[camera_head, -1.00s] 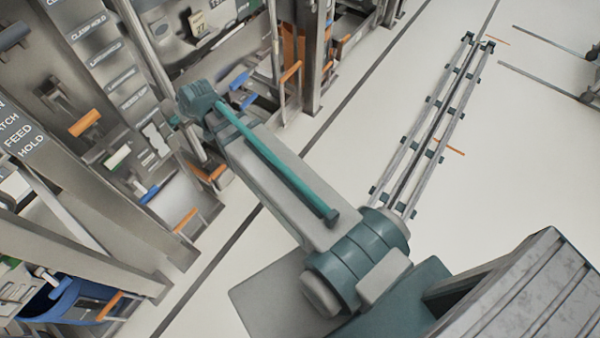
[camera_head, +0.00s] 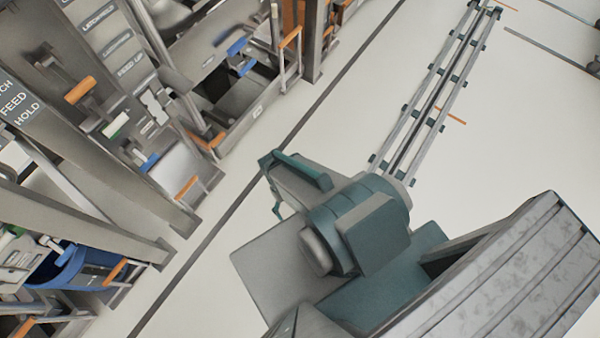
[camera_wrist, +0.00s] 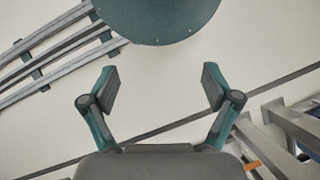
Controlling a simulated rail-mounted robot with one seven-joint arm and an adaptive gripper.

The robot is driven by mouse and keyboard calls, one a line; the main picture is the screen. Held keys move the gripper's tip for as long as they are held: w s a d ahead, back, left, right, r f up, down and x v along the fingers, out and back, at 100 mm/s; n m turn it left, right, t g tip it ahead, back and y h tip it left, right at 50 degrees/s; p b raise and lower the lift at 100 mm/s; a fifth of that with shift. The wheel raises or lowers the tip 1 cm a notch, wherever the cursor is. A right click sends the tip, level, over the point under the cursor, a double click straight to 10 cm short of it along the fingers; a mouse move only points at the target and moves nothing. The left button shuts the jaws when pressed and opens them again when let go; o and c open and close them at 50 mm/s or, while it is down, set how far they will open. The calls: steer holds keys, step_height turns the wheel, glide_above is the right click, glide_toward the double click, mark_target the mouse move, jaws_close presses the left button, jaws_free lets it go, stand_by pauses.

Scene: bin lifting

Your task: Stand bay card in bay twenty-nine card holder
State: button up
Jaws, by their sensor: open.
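My gripper (camera_wrist: 160,88) is open in the wrist view, its two dark finger pads wide apart with only pale floor between them. In the head view my arm is folded back close to my body, over the floor to the right of the bays. A teal part at the arm's end shows there, but the fingers are not clear. I cannot make out the bay card or the bay twenty-nine card holder in either current view.
A blue bin (camera_head: 62,272) sits at lower left. A dark floor line (camera_head: 300,135) runs beside the bays. Rails (camera_head: 432,95) cross the floor, which is otherwise open.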

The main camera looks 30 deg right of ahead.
steer(key=shift+g, duration=0.7)
steer(key=s, duration=0.5)
steer(key=shift+s+d+f, duration=0.15)
steer(key=shift+d+f, duration=0.15)
steer(key=shift+f, duration=0.05)
steer(key=shift+f+b, duration=0.35)
